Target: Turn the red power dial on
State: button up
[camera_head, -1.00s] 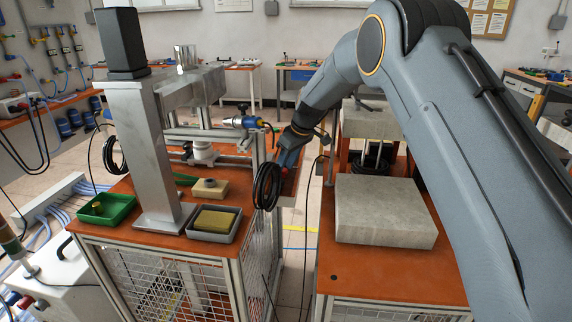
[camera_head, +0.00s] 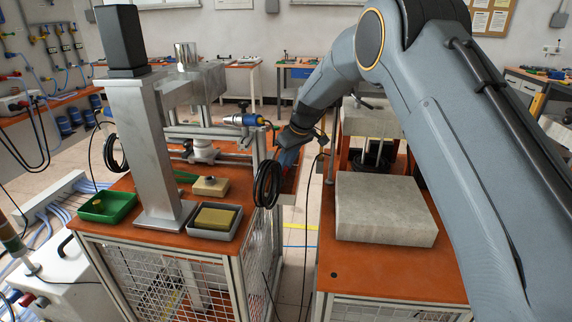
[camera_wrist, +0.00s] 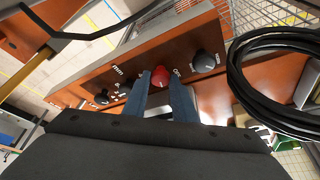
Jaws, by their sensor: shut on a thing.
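The red power dial (camera_wrist: 160,76) sits on a brown-orange panel in the wrist view, between two black knobs. My gripper (camera_wrist: 161,82) has its two blue-grey fingers on either side of the red dial and is shut on it. The fingers cover the dial's sides, and I cannot tell its exact angle. White lettering stands beside it, too small to read surely. In the head view my gripper (camera_head: 288,157) reaches down between the two benches, and the dial cannot be made out there.
A large black knob (camera_wrist: 204,61) and a smaller black knob (camera_wrist: 102,97) flank the dial. A black cable coil (camera_wrist: 262,85) hangs close at the right. A grey block (camera_head: 385,208) stands on the right bench; a green tray (camera_head: 107,207) is on the left bench.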

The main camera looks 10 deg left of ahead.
jog(key=shift+s+a+m+t+h+p, duration=0.1)
jog(key=shift+m+t+h+p, duration=0.3)
jog(key=shift+m, duration=1.15)
jog(key=shift+s+a+m+t+h+p, duration=0.1)
jog(key=shift+m+t+h, duration=0.35)
jog(key=shift+m, duration=1.1)
jog(key=o, duration=1)
jog(key=shift+o, duration=0.2)
jog(key=shift+d+r, duration=0.15)
jog(key=shift+r, duration=0.35)
jog(key=a+p+v, duration=0.1)
jog(key=p+v, duration=0.2)
jog(key=v, duration=0.4)
jog(key=shift+d, duration=0.3)
jog(key=shift+s, duration=0.1)
